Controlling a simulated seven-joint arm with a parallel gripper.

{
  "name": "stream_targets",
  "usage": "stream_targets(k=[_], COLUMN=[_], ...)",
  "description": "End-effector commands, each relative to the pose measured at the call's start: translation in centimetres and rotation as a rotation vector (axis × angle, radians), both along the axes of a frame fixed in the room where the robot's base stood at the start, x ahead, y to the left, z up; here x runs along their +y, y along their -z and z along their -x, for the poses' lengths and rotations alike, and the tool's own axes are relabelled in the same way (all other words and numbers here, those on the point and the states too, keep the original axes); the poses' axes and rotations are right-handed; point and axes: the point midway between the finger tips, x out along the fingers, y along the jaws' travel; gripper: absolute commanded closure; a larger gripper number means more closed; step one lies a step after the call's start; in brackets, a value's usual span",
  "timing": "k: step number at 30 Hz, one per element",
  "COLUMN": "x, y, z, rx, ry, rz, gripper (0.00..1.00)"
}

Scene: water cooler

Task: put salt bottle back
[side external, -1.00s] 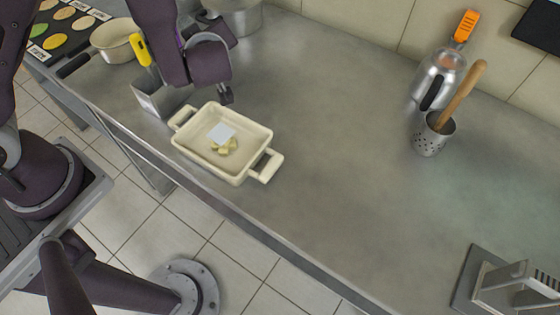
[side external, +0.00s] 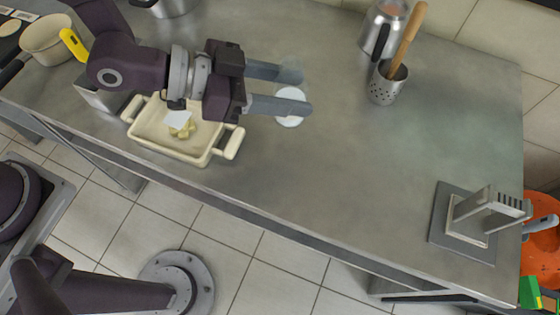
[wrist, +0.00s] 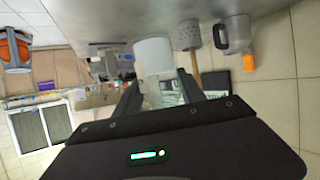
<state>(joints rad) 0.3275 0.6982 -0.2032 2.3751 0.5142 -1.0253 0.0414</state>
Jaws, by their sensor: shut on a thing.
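The salt bottle (side external: 291,106), a small clear bottle with a white part, is between the two fingers of my gripper (side external: 303,90) in the side external view. My gripper is shut on it and points right, over the counter just right of the baking dish. The fingers hide part of the bottle. In the wrist view the bottle's white part (wrist: 153,56) shows at the tips of my gripper (wrist: 160,85). I cannot tell whether the bottle touches the counter.
A cream baking dish (side external: 190,150) with pale pieces in it stands below my wrist. A perforated utensil holder (side external: 387,85) and a metal jug (side external: 383,30) stand at the back. A metal stand (side external: 478,222) is at the right. The middle of the counter is clear.

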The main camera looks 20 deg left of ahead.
Motion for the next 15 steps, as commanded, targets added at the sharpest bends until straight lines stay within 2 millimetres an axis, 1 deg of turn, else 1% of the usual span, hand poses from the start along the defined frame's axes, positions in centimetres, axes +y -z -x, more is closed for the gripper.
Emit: stream_targets(k=[1,3,6,8,10,12,15], x=[-0.3,-0.5,-0.6,-0.6,-0.6,-0.6,-0.6], y=[0.1,0.3,0.6,1.5,3.3,4.9,6.4], z=[1.3,3.0,4.6,5.1,5.4,5.3,5.3], rx=[-0.011,-0.027,-0.038,-0.038,-0.036,-0.036,-0.039], ry=[0.075,0.175,0.265,0.289,0.297,0.296,0.295], rz=[-0.002,-0.004,-0.004,-0.005,-0.006,-0.005,-0.005], gripper=[0.97,0.97,0.97,0.97,0.97,0.97,0.97])
